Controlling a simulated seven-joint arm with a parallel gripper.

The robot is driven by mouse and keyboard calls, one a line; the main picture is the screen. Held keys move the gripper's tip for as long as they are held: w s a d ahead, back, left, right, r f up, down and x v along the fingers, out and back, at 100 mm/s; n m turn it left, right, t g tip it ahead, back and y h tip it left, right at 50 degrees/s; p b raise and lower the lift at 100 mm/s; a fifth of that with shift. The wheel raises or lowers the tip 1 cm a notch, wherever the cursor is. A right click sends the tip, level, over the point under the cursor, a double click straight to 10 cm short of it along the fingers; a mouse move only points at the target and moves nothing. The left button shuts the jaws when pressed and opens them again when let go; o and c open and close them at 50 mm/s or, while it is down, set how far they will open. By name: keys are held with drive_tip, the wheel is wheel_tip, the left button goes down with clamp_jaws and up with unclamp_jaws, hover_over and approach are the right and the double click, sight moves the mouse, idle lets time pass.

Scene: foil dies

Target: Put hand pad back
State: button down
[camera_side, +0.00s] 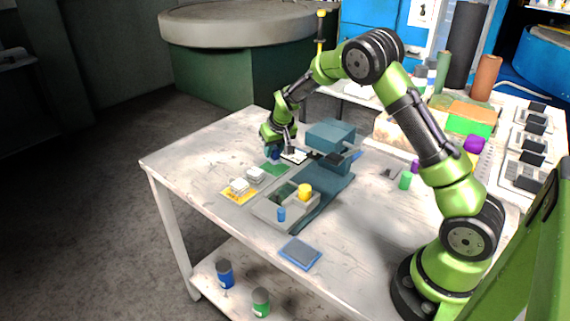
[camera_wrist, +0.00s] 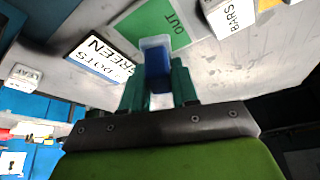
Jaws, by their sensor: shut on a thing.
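My gripper (camera_side: 275,151) is at the far side of the table, by the back edge of the green OUT mat (camera_side: 275,169). In the wrist view my gripper (camera_wrist: 157,76) has its teal fingers shut on a small blue block (camera_wrist: 155,58) with a pale end. The blue block also shows low at the fingertips in the side view (camera_side: 274,156); I cannot tell whether it touches the table. The OUT mat (camera_wrist: 176,22) lies beyond the block in the wrist view. A flat grey pad with a blue edge (camera_side: 300,252) lies on the table's near side.
A GREEN DOTS card (camera_wrist: 100,60) lies beside my gripper. White blocks, one marked BARS (camera_wrist: 230,18), stand by the yellow mat (camera_side: 229,196). A teal press (camera_side: 330,134) stands close right. A grey tray (camera_side: 268,211) holds a yellow cylinder (camera_side: 305,190). The table's near left is clear.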

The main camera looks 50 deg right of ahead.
drive_tip(key=shift+f, duration=1.1)
drive_tip(key=shift+f, duration=0.2)
drive_tip(key=c, duration=0.8)
unclamp_jaws()
drive_tip(key=shift+c, duration=0.2)
drive_tip(key=shift+r, duration=0.1)
